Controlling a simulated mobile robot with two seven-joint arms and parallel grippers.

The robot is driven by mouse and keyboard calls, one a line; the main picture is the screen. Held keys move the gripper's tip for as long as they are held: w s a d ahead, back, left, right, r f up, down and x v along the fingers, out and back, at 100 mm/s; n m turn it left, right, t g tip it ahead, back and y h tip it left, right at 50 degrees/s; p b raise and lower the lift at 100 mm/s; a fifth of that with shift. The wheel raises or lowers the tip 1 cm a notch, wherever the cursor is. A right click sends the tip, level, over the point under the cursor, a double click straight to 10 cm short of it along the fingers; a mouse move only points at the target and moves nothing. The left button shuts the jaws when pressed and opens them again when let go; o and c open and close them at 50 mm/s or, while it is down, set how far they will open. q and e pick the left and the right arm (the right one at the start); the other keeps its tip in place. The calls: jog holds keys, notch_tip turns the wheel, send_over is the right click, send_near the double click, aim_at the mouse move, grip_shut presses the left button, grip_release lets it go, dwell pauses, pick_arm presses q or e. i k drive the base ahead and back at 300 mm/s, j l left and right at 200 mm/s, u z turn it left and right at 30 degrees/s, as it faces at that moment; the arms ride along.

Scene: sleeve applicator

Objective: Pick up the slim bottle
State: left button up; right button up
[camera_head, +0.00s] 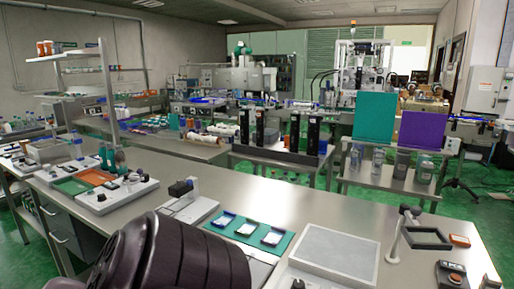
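Several bottles are in view, and I cannot tell for sure which is the slim bottle. Narrow teal and dark bottles (111,157) stand upright close together on the left part of the near bench, behind a white tray device. A slim grey bottle (378,161) stands on the right rear table, in front of a teal panel. Wider grey bottles (425,172) stand to its right, in front of a purple panel. Neither of my grippers is in view. A large dark ribbed shape, seemingly part of my own arm, covers the lower left middle of the picture.
The near steel bench (330,208) carries a teal mat (251,232) with small trays, a white framed plate (335,253), and a black frame (426,238) at the right. A metal shelf post rises at left. Black upright units (260,130) stand on the middle table.

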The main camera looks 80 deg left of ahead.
aim_at(120, 159)
jog(key=k+j, duration=0.2)
jog(key=k, duration=0.2)
jog(key=k+j, duration=0.2)
jog(key=k, duration=0.2)
jog(key=k+j+u, duration=0.1)
jog(key=u, duration=1.1)
jog(key=k+u, duration=0.1)
jog(key=u, duration=1.9)
jog(key=i, duration=0.05)
